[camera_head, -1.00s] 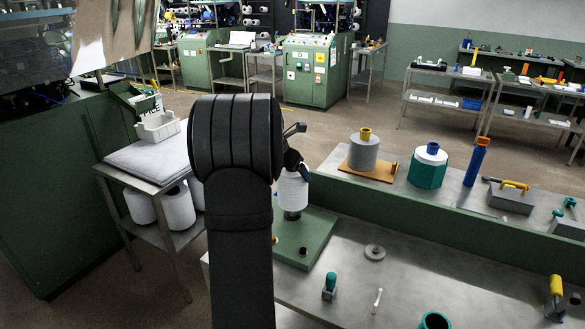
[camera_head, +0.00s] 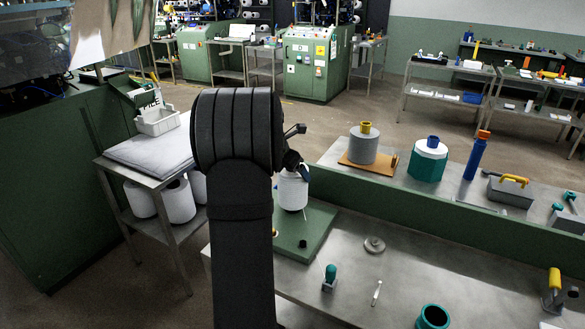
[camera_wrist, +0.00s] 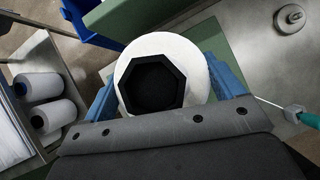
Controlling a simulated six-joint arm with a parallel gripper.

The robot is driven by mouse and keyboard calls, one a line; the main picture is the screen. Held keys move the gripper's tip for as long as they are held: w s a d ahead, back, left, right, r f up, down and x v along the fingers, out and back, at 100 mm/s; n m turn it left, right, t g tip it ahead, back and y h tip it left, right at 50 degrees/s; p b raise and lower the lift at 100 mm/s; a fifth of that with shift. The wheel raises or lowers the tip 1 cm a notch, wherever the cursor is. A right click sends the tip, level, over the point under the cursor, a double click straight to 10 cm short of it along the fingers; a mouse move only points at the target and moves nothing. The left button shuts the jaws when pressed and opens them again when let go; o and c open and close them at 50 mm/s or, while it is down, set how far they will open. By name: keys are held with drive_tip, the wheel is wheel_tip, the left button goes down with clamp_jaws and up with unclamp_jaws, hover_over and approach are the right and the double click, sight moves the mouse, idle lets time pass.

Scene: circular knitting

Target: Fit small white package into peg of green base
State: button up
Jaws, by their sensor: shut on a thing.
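The small white package (camera_head: 293,190) is a white spool with a dark hexagonal hole (camera_wrist: 153,83) in its near end in the wrist view. My gripper (camera_wrist: 163,88) is shut on it, one blue finger on each side. In the head view my gripper (camera_head: 296,164) is at its top, partly behind my arm. The package is upright over the green base (camera_head: 290,242), whose left part my arm hides. A thin upright piece shows just below the package, perhaps the peg. I cannot tell whether they touch. A short black knob (camera_head: 302,243) stands on the base.
A grey disc (camera_head: 374,245), a teal-handled tool (camera_head: 330,276) and a teal cup (camera_head: 433,317) stand on the grey table right of the base. A green ledge (camera_head: 430,205) runs behind. A cart (camera_head: 150,160) with white spools is at the left.

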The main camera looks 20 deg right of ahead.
drive_tip(key=shift+f, duration=1.15)
drive_tip(key=o, duration=1.1)
drive_tip(key=v, duration=1.7)
drive_tip(key=shift+r, duration=0.15)
drive_tip(key=x, duration=1.7)
drive_tip(key=shift+f, duration=0.2)
drive_tip(key=shift+r, duration=0.2)
